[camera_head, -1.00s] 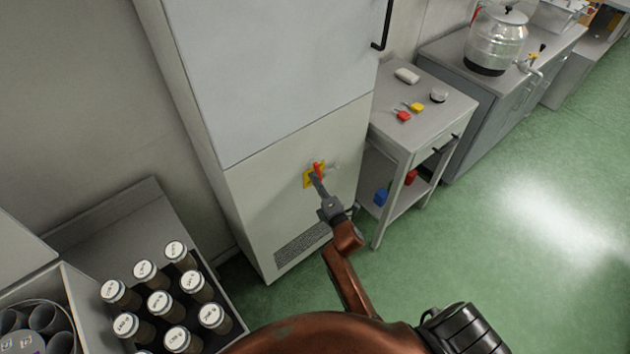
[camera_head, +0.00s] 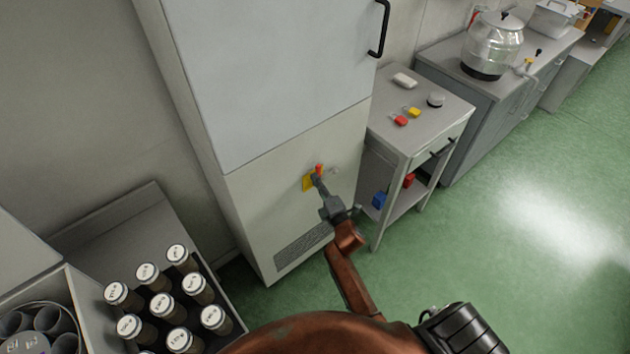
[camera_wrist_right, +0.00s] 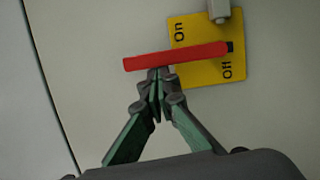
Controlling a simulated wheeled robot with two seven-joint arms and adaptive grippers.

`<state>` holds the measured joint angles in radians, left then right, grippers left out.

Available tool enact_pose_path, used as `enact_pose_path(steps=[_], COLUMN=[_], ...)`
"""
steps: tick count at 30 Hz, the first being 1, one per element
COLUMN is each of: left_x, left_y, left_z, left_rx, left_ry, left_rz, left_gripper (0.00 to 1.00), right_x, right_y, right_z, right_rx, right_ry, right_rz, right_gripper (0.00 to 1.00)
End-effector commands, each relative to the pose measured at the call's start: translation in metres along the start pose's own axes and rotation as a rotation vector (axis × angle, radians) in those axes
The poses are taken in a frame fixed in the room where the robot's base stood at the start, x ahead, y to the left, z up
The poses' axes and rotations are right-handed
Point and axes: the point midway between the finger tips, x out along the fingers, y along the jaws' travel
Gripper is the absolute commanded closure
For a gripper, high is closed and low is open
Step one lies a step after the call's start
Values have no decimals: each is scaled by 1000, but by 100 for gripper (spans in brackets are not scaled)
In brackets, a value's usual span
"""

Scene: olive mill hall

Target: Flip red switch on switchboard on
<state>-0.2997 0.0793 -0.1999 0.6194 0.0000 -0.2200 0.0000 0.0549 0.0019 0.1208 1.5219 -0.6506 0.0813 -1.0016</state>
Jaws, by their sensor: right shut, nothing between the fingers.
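The red switch handle (camera_head: 319,170) sticks out from a yellow plate (camera_head: 307,183) on the front of a pale cabinet. In the right wrist view the red handle (camera_wrist_right: 172,57) is a long bar across the yellow plate (camera_wrist_right: 200,75), with "On" at its upper left and "Off" at its lower right. My right gripper (camera_head: 317,179) is shut and empty, just below the handle. In the right wrist view its fingertips (camera_wrist_right: 158,74) are at the bar's lower side, near its left end, touching or nearly so. My left gripper is not in view.
A grey fitting (camera_wrist_right: 219,10) sits at the plate's upper edge. A side table (camera_head: 445,108) with small coloured items stands right of the cabinet (camera_head: 250,215). A crate of capped jars (camera_head: 232,322) is at lower left. Green floor is open at right.

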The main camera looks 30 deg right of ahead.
Motion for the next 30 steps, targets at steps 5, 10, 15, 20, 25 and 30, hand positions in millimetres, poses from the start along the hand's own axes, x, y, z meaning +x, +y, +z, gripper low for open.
enact_pose_path(steps=[5,10,15,20,25,30], left_x=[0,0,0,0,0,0], left_y=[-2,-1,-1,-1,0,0], left_z=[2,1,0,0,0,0], left_rx=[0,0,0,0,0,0], left_ry=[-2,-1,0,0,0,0], left_rz=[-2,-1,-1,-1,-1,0], left_gripper=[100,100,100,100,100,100], right_x=[-7,-35,-72,-100,-117,-121], right_y=[0,-1,-1,-1,0,0], right_z=[2,1,1,0,0,0], right_rx=[-2,-2,0,0,0,0], right_ry=[-3,-2,-2,-1,0,0], right_rz=[-1,-2,-3,-2,0,1], right_gripper=[100,100,100,100,100,100])
